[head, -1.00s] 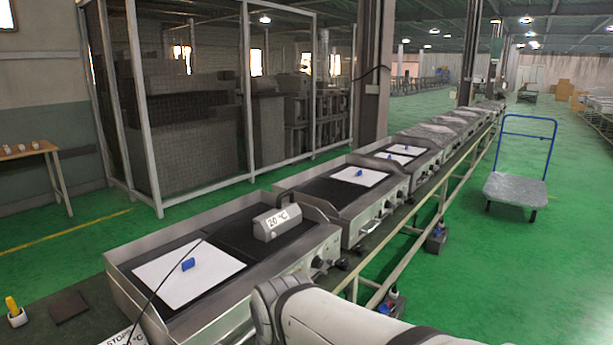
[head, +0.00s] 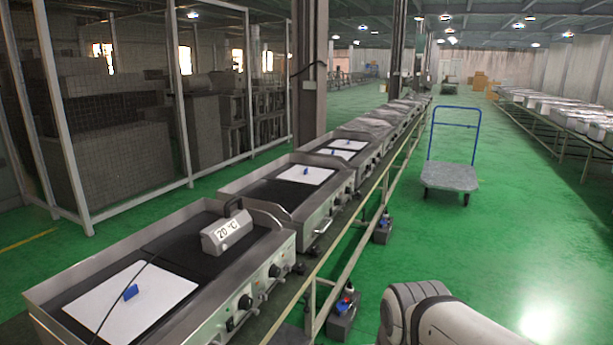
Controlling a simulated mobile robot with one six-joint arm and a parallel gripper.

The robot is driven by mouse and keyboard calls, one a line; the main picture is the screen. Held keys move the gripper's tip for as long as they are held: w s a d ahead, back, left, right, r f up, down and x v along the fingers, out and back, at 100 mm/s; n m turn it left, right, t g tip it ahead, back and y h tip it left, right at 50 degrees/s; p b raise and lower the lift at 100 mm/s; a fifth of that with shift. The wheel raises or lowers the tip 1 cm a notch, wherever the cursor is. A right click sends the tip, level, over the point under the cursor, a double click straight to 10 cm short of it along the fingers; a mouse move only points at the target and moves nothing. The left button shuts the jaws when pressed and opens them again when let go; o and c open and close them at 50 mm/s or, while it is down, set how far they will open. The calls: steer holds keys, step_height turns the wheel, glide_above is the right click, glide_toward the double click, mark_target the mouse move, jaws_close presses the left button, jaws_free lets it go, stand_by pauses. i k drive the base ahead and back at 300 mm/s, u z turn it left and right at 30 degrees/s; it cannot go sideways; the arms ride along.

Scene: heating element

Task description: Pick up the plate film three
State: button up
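Two more films, the front one (head: 333,154) and the back one (head: 347,144), lie side by side on the third unit. I cannot tell which one is film three. My gripper is outside the view; only a grey-white part of my arm shows at the lower right.
A 20 °C display box (head: 226,232) sits on the nearest heating unit (head: 190,255). A thin dark cable crosses the nearest film. A blue-handled trolley (head: 450,176) stands on the open green floor at right. A mesh cage (head: 150,110) stands behind the line.

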mark_target(300, 174)
steer(key=z, duration=0.45)
steer(key=k, duration=1.35)
steer(key=z, duration=0.75)
steer(key=i, duration=4.2)
steer(key=u, duration=0.25)
steer(key=i, duration=1.55)
steer(key=u, duration=0.75)
steer(key=i, duration=1.35)
steer(key=u, duration=0.95)
